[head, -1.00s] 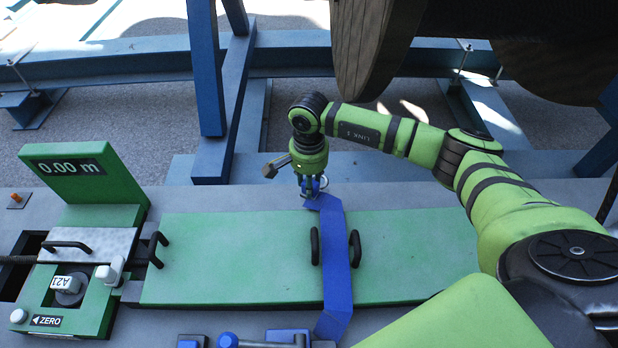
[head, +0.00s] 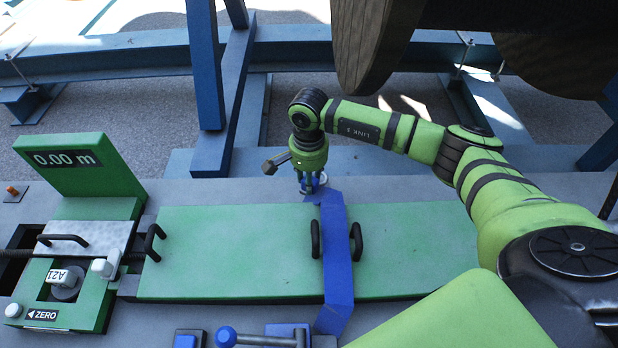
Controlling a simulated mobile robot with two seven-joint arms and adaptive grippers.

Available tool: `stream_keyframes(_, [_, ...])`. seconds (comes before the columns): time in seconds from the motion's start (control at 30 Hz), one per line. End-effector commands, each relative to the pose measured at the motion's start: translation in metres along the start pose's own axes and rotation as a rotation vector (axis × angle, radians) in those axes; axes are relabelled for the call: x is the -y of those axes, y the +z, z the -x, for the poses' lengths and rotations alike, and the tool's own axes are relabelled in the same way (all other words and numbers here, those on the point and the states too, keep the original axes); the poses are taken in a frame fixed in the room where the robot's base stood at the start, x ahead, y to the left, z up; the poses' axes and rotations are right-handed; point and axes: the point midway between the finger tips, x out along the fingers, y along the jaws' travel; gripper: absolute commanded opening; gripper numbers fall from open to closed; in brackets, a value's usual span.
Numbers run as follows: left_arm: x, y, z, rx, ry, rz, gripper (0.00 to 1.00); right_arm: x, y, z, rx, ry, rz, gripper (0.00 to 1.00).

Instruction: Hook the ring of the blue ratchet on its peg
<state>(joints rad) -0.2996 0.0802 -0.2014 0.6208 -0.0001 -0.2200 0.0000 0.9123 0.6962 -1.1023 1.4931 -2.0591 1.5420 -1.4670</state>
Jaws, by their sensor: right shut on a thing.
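My right gripper (head: 311,187) is shut at the far edge of the green plate, at the top end of a blue strap (head: 338,268). It holds the strap's end, where a small pale metal ring (head: 322,178) partly shows behind the fingers. The strap runs down across the plate between two black handles, towards the blue ratchet (head: 287,334) at the bottom edge, which is partly cut off. The peg cannot be made out; the fingers may hide it, and I cannot tell if the ring is around it. My left gripper is not in view.
The green plate (head: 230,250) has black handles (head: 357,240). A green meter (head: 90,165) reading 0.00 m stands at left. A blue post (head: 206,80) rises behind, left of my right arm. A large wooden reel (head: 365,45) hangs above the arm.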

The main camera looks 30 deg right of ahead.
Motion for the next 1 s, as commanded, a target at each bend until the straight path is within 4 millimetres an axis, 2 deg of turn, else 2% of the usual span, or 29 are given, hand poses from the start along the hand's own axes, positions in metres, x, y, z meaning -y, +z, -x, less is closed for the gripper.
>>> stream_keyframes(1.0, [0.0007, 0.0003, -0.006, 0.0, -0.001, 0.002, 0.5, -0.0003, -0.0003, -0.0004, -0.001, 0.0, 0.0, 0.0])
